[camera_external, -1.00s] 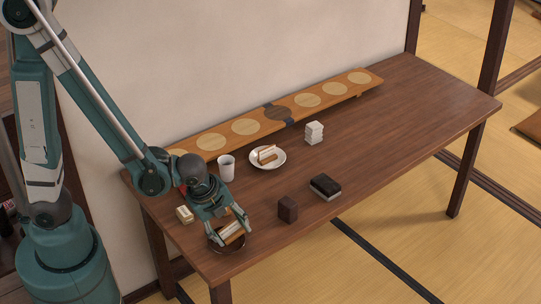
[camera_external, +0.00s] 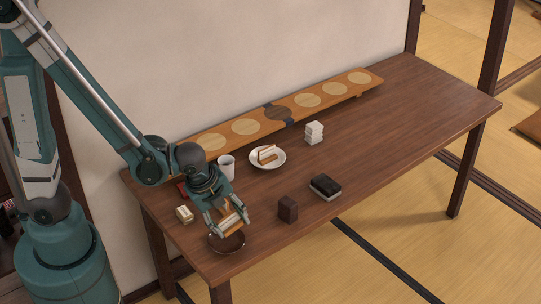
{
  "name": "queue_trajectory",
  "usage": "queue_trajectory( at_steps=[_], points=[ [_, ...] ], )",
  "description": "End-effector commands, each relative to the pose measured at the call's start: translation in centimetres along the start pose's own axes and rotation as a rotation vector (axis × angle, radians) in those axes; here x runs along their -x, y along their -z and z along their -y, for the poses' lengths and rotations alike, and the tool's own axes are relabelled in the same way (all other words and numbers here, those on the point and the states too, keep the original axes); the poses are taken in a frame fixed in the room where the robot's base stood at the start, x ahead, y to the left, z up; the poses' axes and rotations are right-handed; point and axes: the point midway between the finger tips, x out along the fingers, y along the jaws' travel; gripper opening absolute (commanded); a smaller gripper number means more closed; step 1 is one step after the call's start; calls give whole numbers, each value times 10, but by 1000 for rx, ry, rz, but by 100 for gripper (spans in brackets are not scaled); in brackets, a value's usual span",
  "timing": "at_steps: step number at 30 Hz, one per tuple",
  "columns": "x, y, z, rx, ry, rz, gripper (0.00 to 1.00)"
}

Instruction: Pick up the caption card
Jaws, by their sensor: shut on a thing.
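My gripper (camera_external: 234,220) is shut on a cream-and-tan piece (camera_external: 230,219) and holds it just above a dark round dish (camera_external: 228,244) near the table's front left. The fingers cover part of the piece, and I cannot tell if it is the caption card. A similar cream-and-brown piece (camera_external: 267,154) rests on a white plate (camera_external: 280,160) farther back. A small cream block (camera_external: 184,214) with a tan band lies left of my gripper. No thing is clearly readable as a caption card at this size.
A white cup (camera_external: 227,166) stands close behind my gripper. A dark brown block (camera_external: 287,209), a black-topped block (camera_external: 325,187) and a white stack (camera_external: 314,132) stand to the right. A long board with round discs (camera_external: 246,127) runs along the wall. The table's right half is clear.

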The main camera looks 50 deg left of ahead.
Motion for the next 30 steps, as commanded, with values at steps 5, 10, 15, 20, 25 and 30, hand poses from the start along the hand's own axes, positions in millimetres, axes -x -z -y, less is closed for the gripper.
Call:
queue_trajectory(
  at_steps=[5,10,15,20,25,30],
  points=[
    [24,0,8,0,0,0,32],
    [41,0,14,0,0,0,32],
    [54,0,19,0,0,0,32],
    [59,0,21,0,0,0,32],
    [60,0,22,0,0,0,32],
    [60,0,21,0,0,0,32]
  ],
)
